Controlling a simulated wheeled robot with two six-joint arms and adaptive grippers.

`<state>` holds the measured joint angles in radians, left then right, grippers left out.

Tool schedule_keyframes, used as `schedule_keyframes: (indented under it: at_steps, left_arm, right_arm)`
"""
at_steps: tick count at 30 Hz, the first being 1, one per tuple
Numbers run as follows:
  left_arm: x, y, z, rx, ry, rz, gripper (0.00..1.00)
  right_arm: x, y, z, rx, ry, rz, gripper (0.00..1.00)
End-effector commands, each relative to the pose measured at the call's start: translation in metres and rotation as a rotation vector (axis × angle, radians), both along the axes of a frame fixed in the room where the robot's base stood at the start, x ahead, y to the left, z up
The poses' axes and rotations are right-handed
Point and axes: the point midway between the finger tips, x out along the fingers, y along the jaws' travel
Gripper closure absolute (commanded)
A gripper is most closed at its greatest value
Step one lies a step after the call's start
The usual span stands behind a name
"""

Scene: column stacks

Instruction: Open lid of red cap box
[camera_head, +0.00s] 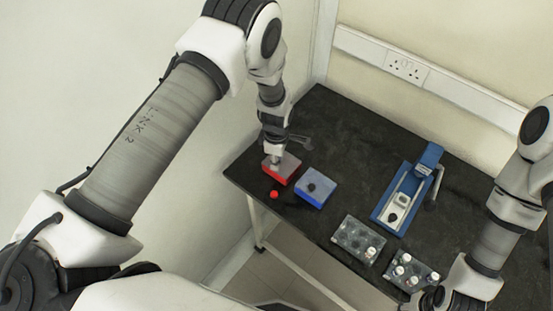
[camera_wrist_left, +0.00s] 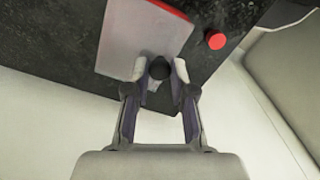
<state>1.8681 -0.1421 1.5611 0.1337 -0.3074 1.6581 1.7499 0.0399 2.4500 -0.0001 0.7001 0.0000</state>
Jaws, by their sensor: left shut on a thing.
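The red box (camera_head: 279,176) with a grey lid (camera_head: 288,163) stands near the left end of the black table. My left gripper (camera_head: 275,160) reaches down to the lid. In the left wrist view, the grey lid (camera_wrist_left: 140,40) fills the top middle, with a red edge along its right side. There, my left gripper (camera_wrist_left: 160,75) is shut on the lid's black knob (camera_wrist_left: 160,68). I cannot tell whether the lid is raised off the box. A small red cap (camera_head: 274,194) lies in front of the box; it also shows in the left wrist view (camera_wrist_left: 216,39). My right gripper (camera_head: 434,299) is partly cut off at the lower right.
A blue box (camera_head: 311,197) with a grey lid and black knob stands just right of the red box. Two clear racks (camera_head: 352,240) (camera_head: 410,272) with small vials and a blue device (camera_head: 390,212) stand farther right. The table's front edge is close to the red cap.

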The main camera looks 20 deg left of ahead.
Motion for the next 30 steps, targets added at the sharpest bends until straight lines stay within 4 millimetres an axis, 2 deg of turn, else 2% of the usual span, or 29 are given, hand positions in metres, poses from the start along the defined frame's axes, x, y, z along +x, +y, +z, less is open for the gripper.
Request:
schedule_keyframes:
  at_steps: [8,24,30]
  left_arm:
    - [0.004,-0.001,-0.001,0.017,0.051,0.0,1.0]
    - [0.026,-0.008,0.016,0.129,0.396,-0.001,1.0]
    - [0.032,-0.011,0.023,0.166,0.508,0.0,1.0]
  right_arm:
    - [0.0,0.0,-0.02,0.0,0.0,0.0,0.6]
    - [0.0,0.0,-0.098,0.0,0.0,0.0,0.6]
    - [0.0,0.0,-0.12,0.0,0.0,0.0,0.6]
